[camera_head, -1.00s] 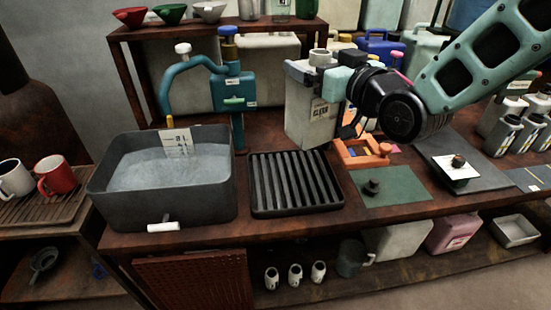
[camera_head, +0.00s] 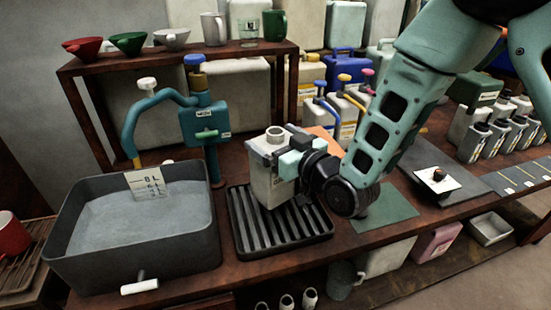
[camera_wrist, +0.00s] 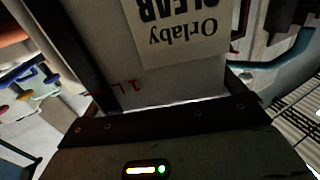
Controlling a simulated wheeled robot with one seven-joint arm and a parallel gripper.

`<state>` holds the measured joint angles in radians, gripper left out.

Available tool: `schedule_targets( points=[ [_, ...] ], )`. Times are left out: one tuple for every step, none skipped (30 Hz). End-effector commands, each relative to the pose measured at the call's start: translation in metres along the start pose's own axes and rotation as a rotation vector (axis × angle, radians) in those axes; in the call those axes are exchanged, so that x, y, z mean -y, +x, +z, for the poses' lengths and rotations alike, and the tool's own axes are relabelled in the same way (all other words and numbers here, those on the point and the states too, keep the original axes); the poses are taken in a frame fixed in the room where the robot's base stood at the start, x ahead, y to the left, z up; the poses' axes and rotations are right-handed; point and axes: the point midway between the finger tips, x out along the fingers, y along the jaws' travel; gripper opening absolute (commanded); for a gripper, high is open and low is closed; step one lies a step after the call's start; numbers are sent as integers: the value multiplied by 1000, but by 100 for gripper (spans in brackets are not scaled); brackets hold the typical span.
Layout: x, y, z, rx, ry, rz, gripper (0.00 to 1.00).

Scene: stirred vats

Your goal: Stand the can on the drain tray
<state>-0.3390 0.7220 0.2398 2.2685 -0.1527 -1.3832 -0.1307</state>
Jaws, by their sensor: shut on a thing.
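The can (camera_head: 263,165) is a pale grey, boxy container with a round open neck on top. In the wrist view the can (camera_wrist: 185,75) fills the middle, with an upside-down "Orlaby CLEAR" label. My gripper (camera_head: 290,172) comes from the right and is shut on the can. The can is about upright, over the back part of the drain tray (camera_head: 240,240). The drain tray is a black ribbed rack on the bench. I cannot tell whether the can's base touches the ribs. The ribs also show at the right of the wrist view (camera_wrist: 295,125).
A dark vat (camera_head: 190,265) of liquid, with a marked "8 L" plate, stands left of the tray. A teal pump (camera_head: 206,120) with a curved spout stands behind. A green mat (camera_head: 385,215) lies right of the tray. Shelves with cups and funnels (camera_head: 128,42) are at the back.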

Motion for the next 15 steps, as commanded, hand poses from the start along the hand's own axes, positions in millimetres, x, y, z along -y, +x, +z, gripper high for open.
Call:
schedule_targets(
  points=[
    [0, 0, 4, -1, 0, 0, 58],
    [0, 0, 5, -1, 0, 0, 58],
    [0, 0, 8, -1, 0, 0, 58],
    [0, 0, 11, 1, 0, 0, 58],
    [0, 0, 14, 2, 0, 0, 58],
    [0, 0, 20, 2, 0, 0, 58],
    [0, 0, 25, 3, 1, 0, 58],
    [0, 0, 30, 4, 1, 0, 58],
    [0, 0, 36, 3, 1, 0, 58],
    [0, 0, 39, 2, 1, 0, 58],
    [0, 0, 43, 2, 1, 0, 58],
    [0, 0, 46, 1, 1, 0, 58],
    [0, 0, 48, 0, 1, 0, 58],
    [0, 0, 49, -1, 1, 0, 58],
    [0, 0, 49, -2, 0, 0, 58]
  ],
)
